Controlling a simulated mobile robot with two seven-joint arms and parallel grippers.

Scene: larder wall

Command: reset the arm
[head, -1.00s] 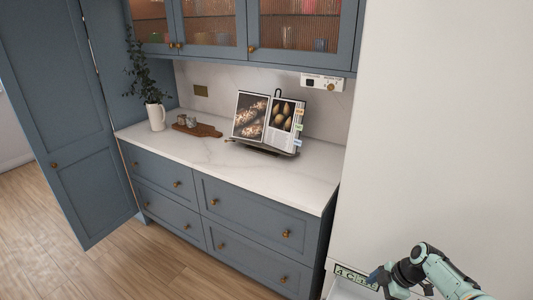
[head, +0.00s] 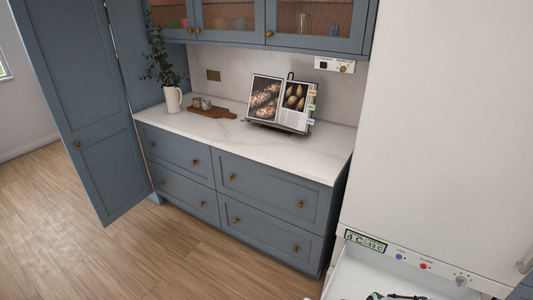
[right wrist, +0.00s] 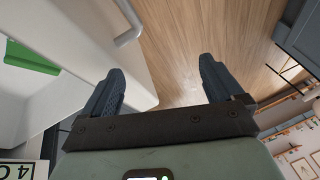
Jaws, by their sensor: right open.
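My right gripper (right wrist: 160,88) shows in the right wrist view with its two dark fingers spread wide and nothing between them. Wood floor and part of a white surface lie beyond the fingers. In the head view only a small bit of my right arm (head: 392,297) shows at the bottom edge, over a white open compartment; its gripper is not visible there. My left gripper is in neither view.
A white appliance (head: 430,120) with a display (head: 365,241) and knobs stands at right, its white drawer or door (head: 350,275) open below. The floor (head: 150,250) is clear.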

